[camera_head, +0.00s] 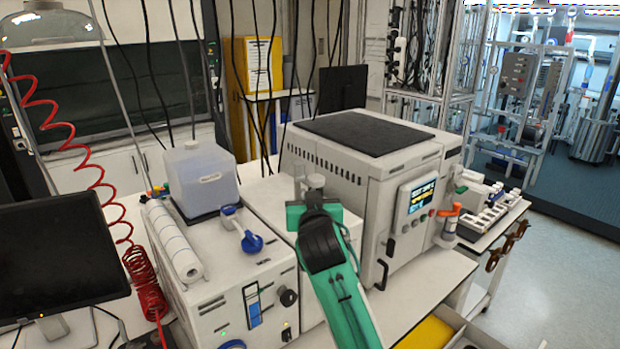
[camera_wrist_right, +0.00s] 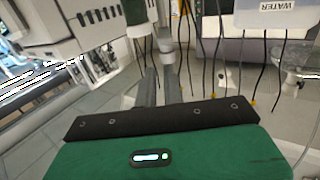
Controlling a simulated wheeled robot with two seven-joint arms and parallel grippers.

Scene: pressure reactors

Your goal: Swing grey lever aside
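My right gripper (camera_head: 308,184) reaches up from the bottom centre in the head view, over the gap between the control box and the large white reactor unit (camera_head: 362,160). Its green body and dark wrist cover what lies below. In the right wrist view my gripper's two grey fingers (camera_wrist_right: 158,85) stand close together with a narrow gap. A grey cylindrical part (camera_wrist_right: 166,46) shows at their far end. I cannot tell whether they touch or hold it. I cannot clearly identify the grey lever in either view. My left gripper is not in view.
A control box (camera_head: 236,275) with a water tank (camera_head: 203,177), a paper roll (camera_head: 173,243) and a blue-handled valve (camera_head: 250,241) stands left of my right arm. A monitor (camera_head: 55,255) is at far left. Vial racks (camera_head: 487,220) stand at right. Open floor lies beyond.

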